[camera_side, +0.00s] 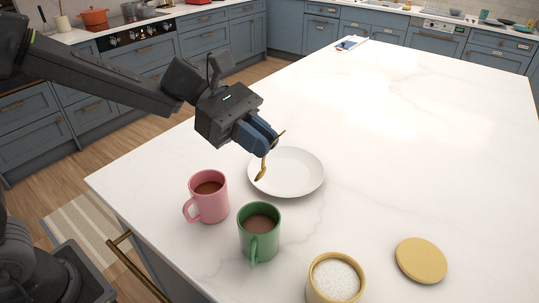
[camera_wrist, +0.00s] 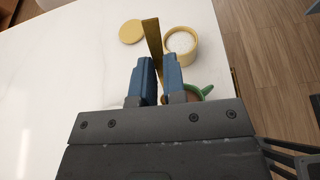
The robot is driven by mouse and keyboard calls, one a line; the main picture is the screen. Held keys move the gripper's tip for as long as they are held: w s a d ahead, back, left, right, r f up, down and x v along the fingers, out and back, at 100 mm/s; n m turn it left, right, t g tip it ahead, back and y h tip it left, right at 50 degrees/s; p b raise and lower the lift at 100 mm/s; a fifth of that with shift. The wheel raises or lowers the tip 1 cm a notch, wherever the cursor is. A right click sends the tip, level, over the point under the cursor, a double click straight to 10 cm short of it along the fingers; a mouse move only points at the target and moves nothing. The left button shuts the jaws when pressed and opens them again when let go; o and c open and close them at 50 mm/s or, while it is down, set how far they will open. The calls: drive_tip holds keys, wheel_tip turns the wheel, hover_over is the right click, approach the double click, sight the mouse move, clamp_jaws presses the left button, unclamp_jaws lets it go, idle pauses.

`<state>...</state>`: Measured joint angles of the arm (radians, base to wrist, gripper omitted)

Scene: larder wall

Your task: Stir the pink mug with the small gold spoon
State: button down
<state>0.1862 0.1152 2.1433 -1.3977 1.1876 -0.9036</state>
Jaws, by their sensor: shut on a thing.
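My gripper (camera_side: 263,139) has blue fingers shut on the gold spoon (camera_side: 262,168), whose bowl hangs down over the near left part of the white plate (camera_side: 302,175). In the wrist view, the spoon's handle (camera_wrist: 152,38) sticks out between my two fingertips (camera_wrist: 157,62). The pink mug (camera_side: 209,204) stands upright near the counter's left edge, with brown liquid inside. My gripper is above and to the right of it, apart from it. The pink mug does not show in the wrist view.
A green mug (camera_side: 259,240) with brown liquid stands right of the pink mug; it is partly hidden in the wrist view. A yellow jar of white grains (camera_side: 317,290) and its round lid (camera_side: 421,260) are at the front right. The far counter is mostly clear.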

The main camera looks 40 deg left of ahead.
hover_over(208, 180)
drive_tip(key=s+d, duration=0.2)
drive_tip(key=d, duration=0.2)
drive_tip(key=shift+s+a+f, duration=0.1)
drive_tip(key=shift+a+f, duration=0.05)
drive_tip(key=shift+f, duration=2.4)
drive_tip(key=shift+s+a+f, duration=0.1)
drive_tip(key=shift+a+f, duration=0.05)
drive_tip(key=shift+f, duration=2.45)
drive_tip(key=shift+a+f, duration=0.15)
drive_tip(key=shift+f, duration=2.4)
drive_tip(key=shift+w+r, duration=0.1)
